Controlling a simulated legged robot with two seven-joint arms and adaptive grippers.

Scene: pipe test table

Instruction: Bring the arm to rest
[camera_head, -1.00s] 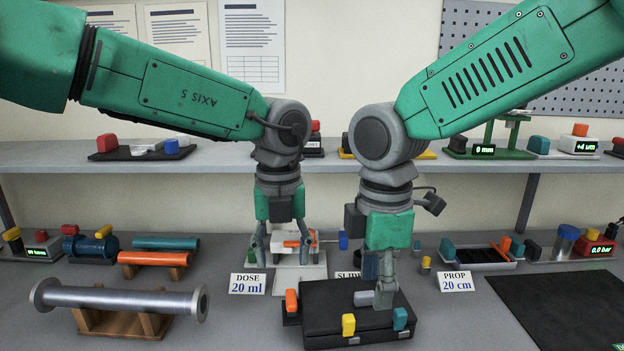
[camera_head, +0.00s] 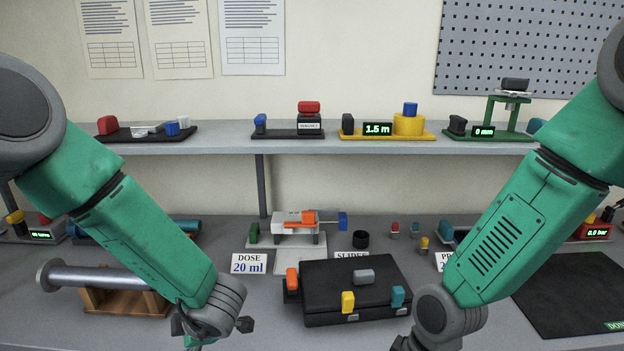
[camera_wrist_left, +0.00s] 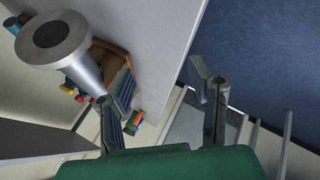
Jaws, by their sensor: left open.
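My left arm (camera_head: 140,235) hangs down from the left in the head view, its wrist in front of the steel pipe's right end. In the left wrist view my left gripper (camera_wrist_left: 158,95) has its two fingers wide apart, with nothing between them. The flanged steel pipe (camera_wrist_left: 62,42) shows at upper left there, apart from the fingers. My right arm (camera_head: 510,225) slopes down from the right edge to a grey joint near the bottom. The right gripper is below the picture and hidden.
The pipe (camera_head: 110,278) lies on a wooden cradle (camera_head: 125,302). A black case (camera_head: 330,305) stands between my arms. A dosing stand (camera_head: 300,238) is behind it, beside the DOSE card (camera_head: 249,263). A black mat (camera_head: 575,295) lies at right. A shelf (camera_head: 230,148) crosses the back.

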